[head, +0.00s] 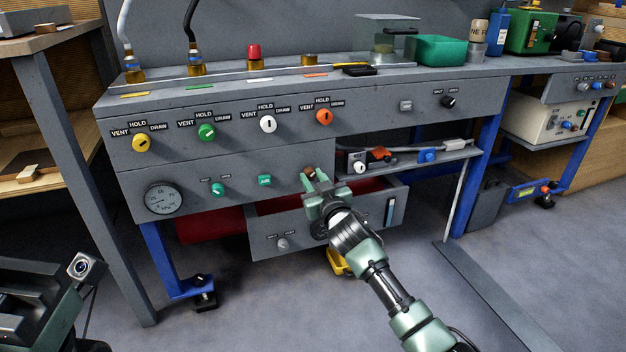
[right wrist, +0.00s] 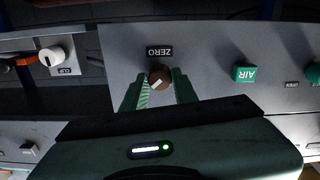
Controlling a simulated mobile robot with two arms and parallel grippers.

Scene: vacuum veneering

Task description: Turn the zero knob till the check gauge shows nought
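The zero knob (right wrist: 159,77) is a small brown round knob with a pale pointer line, under the ZERO label in the right wrist view. In the head view the brown knob (head: 309,171) shows just beyond my right fingertips. My right gripper (head: 317,181) reaches the panel with one finger on each side of the knob; whether the fingers press on it is too small to tell.
The green AIR button (right wrist: 244,73) is beside the zero knob. A white CLIP knob (right wrist: 52,56) is on the other side. Below the panel is an open drawer (head: 265,240) with a red inside. Yellow, green, white and orange valve knobs (head: 268,124) line the upper panel.

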